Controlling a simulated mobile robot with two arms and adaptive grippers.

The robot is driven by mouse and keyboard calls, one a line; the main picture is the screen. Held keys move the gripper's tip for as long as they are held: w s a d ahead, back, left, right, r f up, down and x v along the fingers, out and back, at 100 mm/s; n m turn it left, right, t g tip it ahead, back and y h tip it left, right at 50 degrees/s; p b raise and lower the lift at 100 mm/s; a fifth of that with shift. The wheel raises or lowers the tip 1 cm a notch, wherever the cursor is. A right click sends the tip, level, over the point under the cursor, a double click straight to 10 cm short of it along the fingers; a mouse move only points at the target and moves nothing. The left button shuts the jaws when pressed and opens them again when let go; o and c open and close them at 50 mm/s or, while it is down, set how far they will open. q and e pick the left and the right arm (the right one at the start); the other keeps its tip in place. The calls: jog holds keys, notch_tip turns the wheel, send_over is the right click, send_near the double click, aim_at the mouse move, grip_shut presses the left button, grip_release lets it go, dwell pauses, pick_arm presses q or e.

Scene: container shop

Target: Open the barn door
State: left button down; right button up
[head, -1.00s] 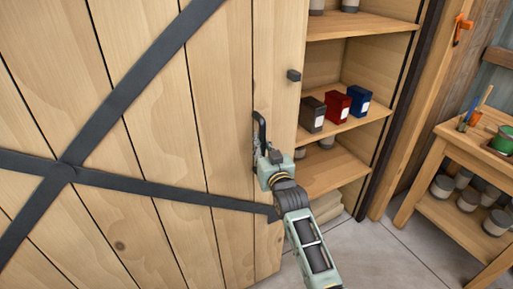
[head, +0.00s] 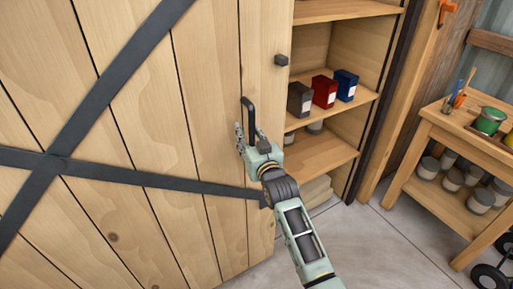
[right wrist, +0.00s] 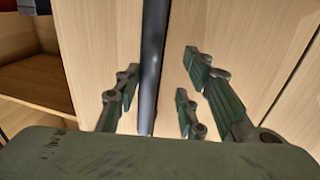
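The barn door (head: 150,130) is pale wood with dark crossing straps and fills the left of the head view. Its black upright handle (head: 248,115) is near the door's right edge. Shelves show just right of that edge. My right gripper (head: 243,142) is at the handle's lower part. In the right wrist view, the handle bar (right wrist: 151,65) stands between the fingers of my right gripper (right wrist: 155,95), with gaps on both sides. The fingers are open around it. My left gripper is not in view.
A wooden shelf unit (head: 322,152) with grey, red and blue boxes stands right of the door. A wooden workbench (head: 465,135) with several cans stands at the right. Concrete floor (head: 380,240) between is clear.

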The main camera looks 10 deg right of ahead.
jog(key=s+d, duration=0.1)
jog(key=s, duration=0.9)
jog(key=shift+s+d, duration=0.3)
jog(key=shift+s, duration=0.05)
jog(key=s+f+g, duration=0.2)
jog(key=f, duration=0.9)
jog(key=s+f+g, duration=0.2)
jog(key=f, duration=0.9)
jog(key=s+d+f+g+h+b, duration=0.1)
jog(key=s+f+g, duration=0.2)
jog(key=s+f, duration=0.55)
jog(key=s+d+f+g+b, duration=0.15)
jog(key=s+f, duration=0.25)
jog(key=f, duration=0.9)
jog(key=s+d+f+g, duration=0.2)
jog(key=s+f, duration=0.4)
jog(key=s, duration=0.7)
jog(key=s+d+f+g+h, duration=0.1)
jog(key=s+d+f+g, duration=0.2)
jog(key=s+f, duration=0.4)
jog(key=s+d+f+g, duration=0.3)
jog(key=s+f, duration=0.4)
jog(key=s, duration=1.2)
jog(key=shift+d+f+n+h, duration=0.2)
jog(key=shift+n+h, duration=0.1)
jog(key=shift+h, duration=0.1)
